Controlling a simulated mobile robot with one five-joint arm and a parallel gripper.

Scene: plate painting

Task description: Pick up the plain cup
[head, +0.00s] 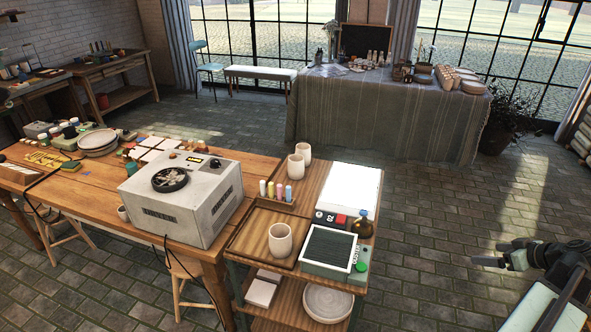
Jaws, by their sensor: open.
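Three pale, undecorated cups show in the head view. One cup (280,240) stands upright in a wooden tray (247,262) at the front of a small wooden cart. Two more, a nearer cup (296,168) and a farther cup (303,152), stand close together at the cart's back left. I cannot tell which of them is the plain cup. My gripper (488,254) is at the right edge, open and empty, over the floor and well to the right of the cart and all the cups.
A grey-white machine (185,195) stands on the wooden table left of the cart. A white panel (350,190), an amber bottle (362,224) and a dark ribbed device (328,248) fill the cart's right side. Small coloured bottles (276,191) stand behind the tray. Brick floor between cart and gripper is clear.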

